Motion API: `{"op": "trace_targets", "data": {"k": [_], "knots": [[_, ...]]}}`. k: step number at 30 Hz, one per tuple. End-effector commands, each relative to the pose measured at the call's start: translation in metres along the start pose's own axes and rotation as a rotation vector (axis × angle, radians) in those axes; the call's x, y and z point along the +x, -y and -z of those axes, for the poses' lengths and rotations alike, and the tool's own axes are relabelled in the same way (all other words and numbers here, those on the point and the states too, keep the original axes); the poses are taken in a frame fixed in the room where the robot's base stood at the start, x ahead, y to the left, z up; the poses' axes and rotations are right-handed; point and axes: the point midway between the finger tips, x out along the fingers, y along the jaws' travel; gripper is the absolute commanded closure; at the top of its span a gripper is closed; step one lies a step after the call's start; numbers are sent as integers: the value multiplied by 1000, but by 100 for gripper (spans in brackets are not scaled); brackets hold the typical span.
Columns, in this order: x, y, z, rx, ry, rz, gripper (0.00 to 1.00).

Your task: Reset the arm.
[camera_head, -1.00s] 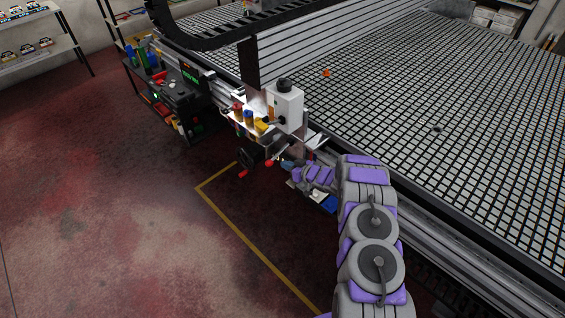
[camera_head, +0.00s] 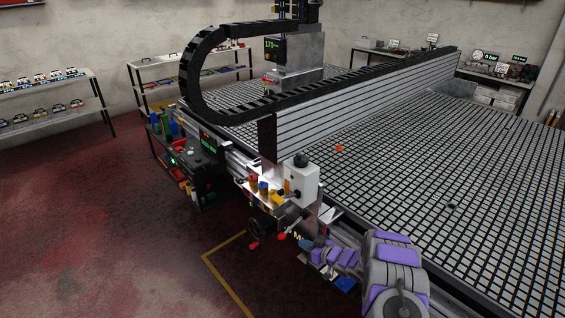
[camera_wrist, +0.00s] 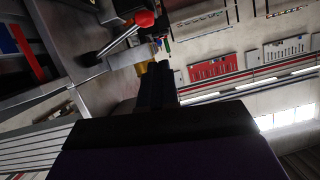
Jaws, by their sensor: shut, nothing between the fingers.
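My purple and grey arm reaches from the bottom right of the head view along the near side of the grid table (camera_head: 480,200). My gripper (camera_head: 306,246) is at its end, low beside the table's edge, close to the red-knobbed handles (camera_head: 282,237) below the white control box (camera_head: 302,185). In the wrist view my gripper (camera_wrist: 157,84) shows as dark fingers, shut and empty. A lever with a red ball knob (camera_wrist: 144,19) lies just beyond the fingers in that view. I cannot tell whether the fingers touch anything.
A gantry beam (camera_head: 360,105) with a black cable chain (camera_head: 200,85) crosses the table. A black tool cart (camera_head: 185,165) stands left of the table. Shelves (camera_head: 50,100) line the back wall. The red floor (camera_head: 90,210) at left is clear.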

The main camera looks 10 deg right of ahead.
Motion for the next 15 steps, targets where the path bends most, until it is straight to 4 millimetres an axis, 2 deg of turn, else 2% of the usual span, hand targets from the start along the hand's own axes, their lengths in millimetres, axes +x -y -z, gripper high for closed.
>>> {"op": "trace_targets", "data": {"k": [5,11,15], "knots": [[-5,-13,18,-18,26,-50,100],[-25,-35,65,-55,128,-202,100],[-47,-44,99,-68,208,-314,100]]}}
